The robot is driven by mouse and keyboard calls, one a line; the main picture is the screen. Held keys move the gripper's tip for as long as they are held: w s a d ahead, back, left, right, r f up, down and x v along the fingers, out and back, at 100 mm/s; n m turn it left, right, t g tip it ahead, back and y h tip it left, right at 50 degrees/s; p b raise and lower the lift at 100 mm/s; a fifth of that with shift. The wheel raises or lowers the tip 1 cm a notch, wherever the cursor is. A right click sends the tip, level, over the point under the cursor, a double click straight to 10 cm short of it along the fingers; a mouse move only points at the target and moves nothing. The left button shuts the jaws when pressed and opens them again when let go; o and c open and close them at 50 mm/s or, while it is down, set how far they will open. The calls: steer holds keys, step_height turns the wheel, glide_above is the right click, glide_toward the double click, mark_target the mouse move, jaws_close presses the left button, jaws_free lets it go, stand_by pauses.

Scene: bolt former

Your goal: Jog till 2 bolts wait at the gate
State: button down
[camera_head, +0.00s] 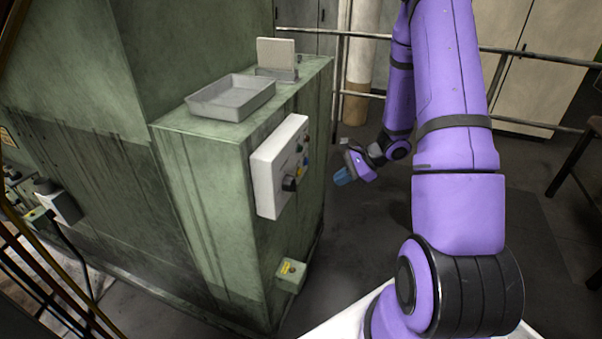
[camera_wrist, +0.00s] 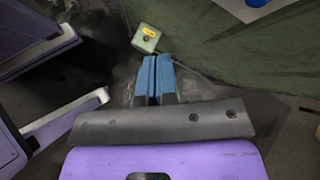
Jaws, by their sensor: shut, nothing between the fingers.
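My gripper (camera_head: 343,178) is right of the green machine cabinet, apart from it, with its blue fingers shut and empty. The fingers also show in the wrist view (camera_wrist: 154,75). A white control panel (camera_head: 279,166) on the cabinet's right face carries a dark knob and several small coloured controls, seen at a steep angle. Lower on that face is a small green box with a yellow label (camera_head: 290,275). The same box shows beyond my fingertips in the wrist view (camera_wrist: 146,38). I see no bolts and cannot make out a gate.
A grey tray (camera_head: 231,98) sits on top of the cabinet (camera_head: 172,131), with an upright plate (camera_head: 276,54) behind it. A rail (camera_head: 540,55) runs along the back. The dark floor (camera_head: 352,240) between cabinet and arm is clear. A dark table frame (camera_head: 577,160) stands at right.

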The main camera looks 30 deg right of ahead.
mark_target(300, 172)
steer(key=shift+d+f+m, duration=0.3)
steer(key=shift+d+f, duration=0.05)
steer(key=shift+f, duration=0.25)
steer(key=w+a, duration=0.5)
steer(key=w, duration=0.1)
steer(key=shift+w+a, duration=0.25)
steer(key=shift+w, duration=0.15)
steer(key=shift+w, duration=0.1)
stand_by(1.9)
steer(key=shift+w+a, duration=0.25)
